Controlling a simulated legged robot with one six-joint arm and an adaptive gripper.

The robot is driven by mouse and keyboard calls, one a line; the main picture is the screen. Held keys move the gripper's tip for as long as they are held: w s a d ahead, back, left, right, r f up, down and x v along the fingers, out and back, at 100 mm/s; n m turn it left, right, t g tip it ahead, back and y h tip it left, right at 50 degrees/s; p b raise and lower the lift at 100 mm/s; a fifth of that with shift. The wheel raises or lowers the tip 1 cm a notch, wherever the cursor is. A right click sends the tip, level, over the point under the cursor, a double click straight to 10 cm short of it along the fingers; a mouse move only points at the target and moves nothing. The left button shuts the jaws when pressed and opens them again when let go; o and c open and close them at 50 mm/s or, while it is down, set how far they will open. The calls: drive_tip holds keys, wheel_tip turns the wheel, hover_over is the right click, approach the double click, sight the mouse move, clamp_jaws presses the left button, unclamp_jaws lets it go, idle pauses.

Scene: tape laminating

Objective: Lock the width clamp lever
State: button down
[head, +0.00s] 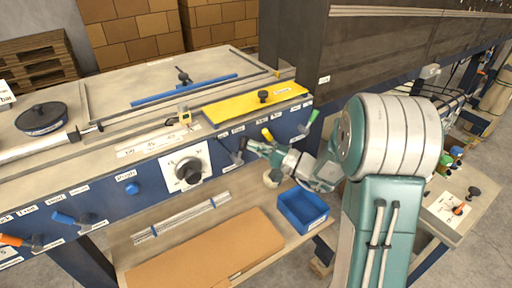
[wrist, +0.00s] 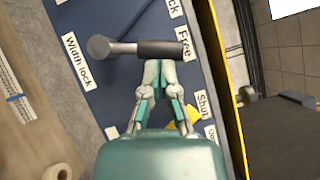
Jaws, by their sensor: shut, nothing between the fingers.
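The width clamp lever (wrist: 160,48) has a dark grip and a round metal pivot, beside a "Width lock" label in the wrist view. Its grip points at the "Free" label (wrist: 183,43); a partly cut-off label ending in "ck" is further up. My gripper (wrist: 159,66) is shut and empty, its fingertips right at the side of the grip. I cannot tell whether they touch it. In the head view my gripper (head: 250,146) is at the blue front panel, beside the dark lever (head: 237,156).
A yellow lever (head: 267,134) and a green lever (head: 313,117) are on the panel to the right. A black dial (head: 188,170) is to the left. A lower shelf holds a blue bin (head: 303,209) and a brown board (head: 205,250). A yellow plate (head: 240,105) lies on top.

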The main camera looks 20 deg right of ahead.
drive_tip(key=n, duration=0.1)
drive_tip(key=a+r+n+g+h, duration=0.1)
drive_tip(key=n, duration=0.1)
drive_tip(key=a+n+h, duration=0.1)
drive_tip(key=shift+s+a+r+n+g, duration=0.25)
drive_tip(key=shift+s+r+n+g, duration=0.05)
drive_tip(key=shift+s+g, duration=0.1)
drive_tip(key=shift+s+a+r+n+h, duration=0.1)
drive_tip(key=shift+s+a+n+h, duration=0.15)
drive_tip(key=shift+a+n+h, duration=0.6)
drive_tip(key=shift+s+a+n+g, duration=0.1)
drive_tip(key=shift+a+n+g, duration=0.05)
drive_tip(key=shift+n+g, duration=0.15)
drive_tip(key=shift+a, duration=0.15)
